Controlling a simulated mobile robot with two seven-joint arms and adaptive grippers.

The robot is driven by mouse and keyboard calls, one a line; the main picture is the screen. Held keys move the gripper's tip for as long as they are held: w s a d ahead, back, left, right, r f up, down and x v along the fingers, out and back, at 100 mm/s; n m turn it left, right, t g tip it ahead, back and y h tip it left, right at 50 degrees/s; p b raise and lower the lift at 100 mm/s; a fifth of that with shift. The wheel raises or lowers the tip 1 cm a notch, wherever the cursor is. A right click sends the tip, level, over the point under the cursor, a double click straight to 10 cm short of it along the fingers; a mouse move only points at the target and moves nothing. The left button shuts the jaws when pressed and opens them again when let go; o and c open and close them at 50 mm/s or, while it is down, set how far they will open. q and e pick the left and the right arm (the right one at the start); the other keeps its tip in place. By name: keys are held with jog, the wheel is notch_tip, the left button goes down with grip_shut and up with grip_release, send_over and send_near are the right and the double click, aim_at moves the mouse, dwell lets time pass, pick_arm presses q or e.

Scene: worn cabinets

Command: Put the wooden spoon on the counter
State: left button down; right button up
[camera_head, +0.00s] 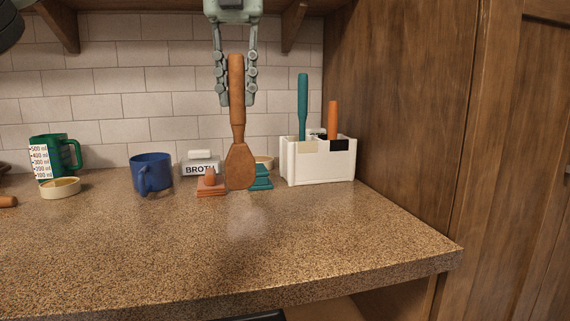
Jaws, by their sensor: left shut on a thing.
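The wooden spoon (240,162) hangs upright, handle up and flat head down, in the middle of the camera_head view. My left gripper (236,102) points down from the top and is shut on the spoon's handle. The spoon's head is in front of items at the back of the counter, and I cannot tell exactly how high it is above the surface. The speckled brown counter (220,250) spreads below. My right gripper is not in view.
A blue mug (151,172), a green measuring cup (54,157), a cream dish (60,188) and a broth container (200,165) stand along the back. A white utensil holder (318,163) stands at the right. The front of the counter is clear. A wooden cabinet side (400,100) bounds the right.

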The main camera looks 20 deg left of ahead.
pick_arm(q)
jog(key=shift+w+d+f+b, duration=0.2)
jog(key=shift+w+d+f, duration=0.05)
jog(key=shift+d+f, duration=0.35)
jog(key=shift+w+d+f+b, duration=0.2)
jog(key=shift+d+f, duration=0.3)
jog(key=shift+d, duration=0.05)
jog(key=w+d+f, duration=0.1)
jog(key=d+f, duration=0.3)
jog(key=f, duration=0.2)
jog(key=shift+w, duration=0.4)
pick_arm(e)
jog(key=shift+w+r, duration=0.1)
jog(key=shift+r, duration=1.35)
pick_arm(q)
jog(key=shift+f, duration=0.15)
jog(key=c, duration=1.3)
grip_release()
jog(key=shift+c, duration=0.2)
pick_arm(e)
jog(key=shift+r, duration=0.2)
